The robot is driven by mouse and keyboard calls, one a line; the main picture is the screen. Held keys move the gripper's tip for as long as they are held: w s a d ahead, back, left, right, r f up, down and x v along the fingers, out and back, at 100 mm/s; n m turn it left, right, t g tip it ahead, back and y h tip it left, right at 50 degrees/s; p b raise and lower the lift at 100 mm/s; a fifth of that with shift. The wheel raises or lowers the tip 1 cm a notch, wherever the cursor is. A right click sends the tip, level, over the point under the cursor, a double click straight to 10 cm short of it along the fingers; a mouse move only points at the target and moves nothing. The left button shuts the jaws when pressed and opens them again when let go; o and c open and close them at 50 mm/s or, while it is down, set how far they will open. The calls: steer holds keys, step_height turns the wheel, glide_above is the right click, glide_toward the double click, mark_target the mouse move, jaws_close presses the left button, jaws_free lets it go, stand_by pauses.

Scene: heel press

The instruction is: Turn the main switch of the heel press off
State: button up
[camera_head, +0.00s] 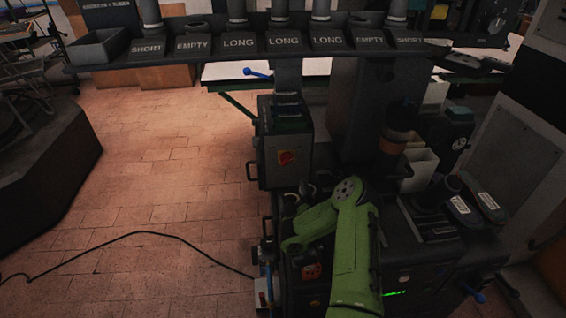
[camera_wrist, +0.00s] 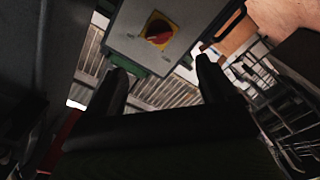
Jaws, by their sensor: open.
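The main switch (camera_head: 287,157) is a red rotary knob on a yellow square plate. It sits on the front of a grey control box (camera_head: 299,142) on the heel press. In the wrist view the red knob (camera_wrist: 159,32) is near the top centre, on the grey box face (camera_wrist: 130,42), and looks slanted to the plate. My gripper (camera_wrist: 165,78) is open and empty, its two dark fingers apart, with the switch beyond and between them in the picture. The fingers do not touch the switch.
A dark rack with labelled bins (camera_head: 285,41) spans above the box. A black handle (camera_head: 251,171) juts from the box's left side. A blue-handled lever (camera_head: 257,74) is above it. A black cable (camera_head: 130,236) lies on the tiled floor, which is otherwise open at left.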

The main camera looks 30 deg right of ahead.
mark_target(288, 163)
steer(key=p+x, duration=0.1)
steer(key=x, duration=1.3)
steer(key=shift+w+d+r+p, duration=0.1)
steer(key=shift+w+d+p, duration=0.05)
steer(key=shift+w+p, duration=0.25)
steer(key=c, duration=1.1)
steer(key=shift+o, duration=0.2)
